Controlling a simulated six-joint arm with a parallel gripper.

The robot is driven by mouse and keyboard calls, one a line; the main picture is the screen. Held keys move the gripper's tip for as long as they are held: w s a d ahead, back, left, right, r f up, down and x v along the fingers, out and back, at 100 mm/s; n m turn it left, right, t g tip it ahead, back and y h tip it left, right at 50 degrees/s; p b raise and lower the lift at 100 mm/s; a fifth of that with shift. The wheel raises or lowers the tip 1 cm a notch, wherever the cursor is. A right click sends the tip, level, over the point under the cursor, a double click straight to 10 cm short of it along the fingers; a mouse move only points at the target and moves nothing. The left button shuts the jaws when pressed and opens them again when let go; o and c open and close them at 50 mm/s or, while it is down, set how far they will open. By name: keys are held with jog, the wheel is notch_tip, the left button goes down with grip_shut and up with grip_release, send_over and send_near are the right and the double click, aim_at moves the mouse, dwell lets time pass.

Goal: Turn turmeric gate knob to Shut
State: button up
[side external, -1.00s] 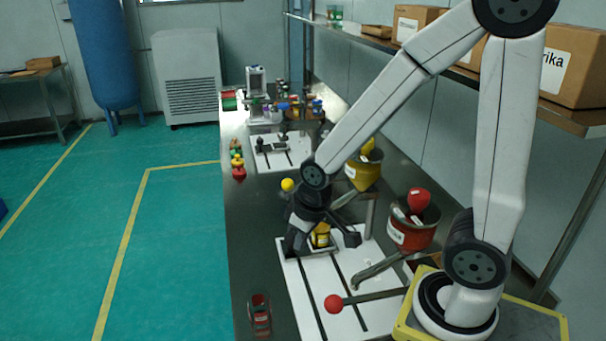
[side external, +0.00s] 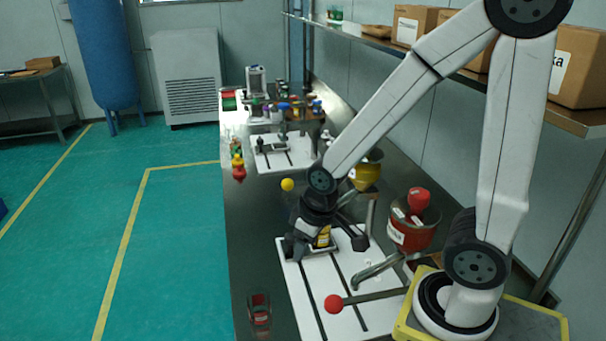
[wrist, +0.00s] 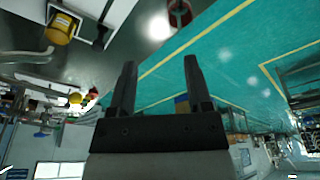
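The yellow ball knob (side external: 287,184) shows left of my wrist in the side view; I take it as the turmeric gate knob. Its lever is mostly hidden behind my arm. The yellow turmeric hopper (side external: 368,177) stands behind my forearm, partly covered. My gripper (side external: 325,246) is below and right of the knob, apart from it. In the wrist view my gripper (wrist: 160,62) has its two fingers spread with nothing held between them. A yellow-labelled jar (side external: 323,236) stands beneath my gripper in the side view; in the wrist view it is upper left, outside the fingers.
A red hopper (side external: 412,232) with a red ball knob (side external: 333,304) is at the near right. A red-labelled jar (side external: 260,312) stands on the near bench. A white slotted plate (side external: 310,295) lies below my gripper. Red and yellow items (side external: 238,170) line the left edge.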

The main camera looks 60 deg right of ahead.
jog(key=o, duration=0.3)
jog(key=shift+w+d+r+n, duration=0.2)
jog(key=shift+d+n, duration=0.1)
jog(key=shift+d, duration=0.1)
jog(key=d+r+n+g+h, duration=0.1)
jog(key=d+r+n+h, duration=0.2)
jog(key=d, duration=0.6)
jog(key=d+r+n+h, duration=0.3)
jog(key=d+r+n, duration=0.3)
jog(key=d+n, duration=0.2)
jog(key=w+d+r+n+g+h, duration=0.1)
jog(key=d+r+n+h, duration=0.2)
jog(key=d+n, duration=0.3)
jog(key=d+r, duration=0.1)
jog(key=d, duration=0.3)
jog(key=shift+d+r+g, duration=0.15)
jog(key=shift+r+g, duration=0.15)
jog(key=shift+r, duration=0.05)
jog(key=shift+w, duration=0.1)
jog(key=shift+x, duration=3.9)
jog(key=c, duration=1.3)
